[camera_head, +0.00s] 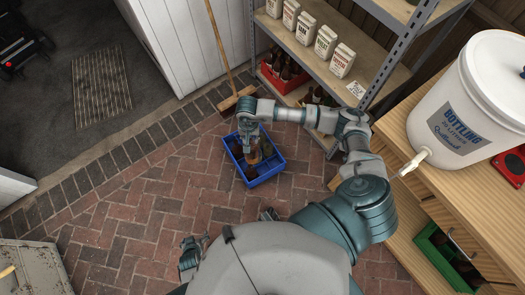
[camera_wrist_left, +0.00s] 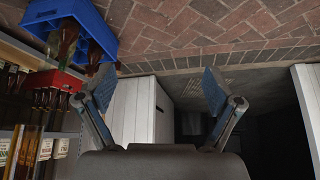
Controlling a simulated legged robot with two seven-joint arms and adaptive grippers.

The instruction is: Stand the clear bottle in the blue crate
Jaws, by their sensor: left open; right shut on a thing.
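The blue crate (camera_head: 271,174) stands on the brick floor with dark and brown bottles in it. My right gripper (camera_head: 251,148) reaches down over the crate and is shut on what looks like the clear bottle (camera_head: 253,157). The bottle is small and mostly hidden by the gripper; whether it touches the crate floor I cannot tell. In the left wrist view, which is upside down, the crate (camera_wrist_left: 42,10) is at the upper left with bottles in it. My left gripper (camera_head: 194,248) is low in the head view, away from the crate; its fingers (camera_wrist_left: 158,84) are open and empty.
A broom (camera_head: 232,100) leans behind the crate. A shelf (camera_head: 335,82) with white packets and a red crate (camera_head: 283,78) of bottles stands behind it. At right, a bench carries a white bottling bucket (camera_head: 455,110); a green crate (camera_head: 440,258) sits below. Brick floor left is clear.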

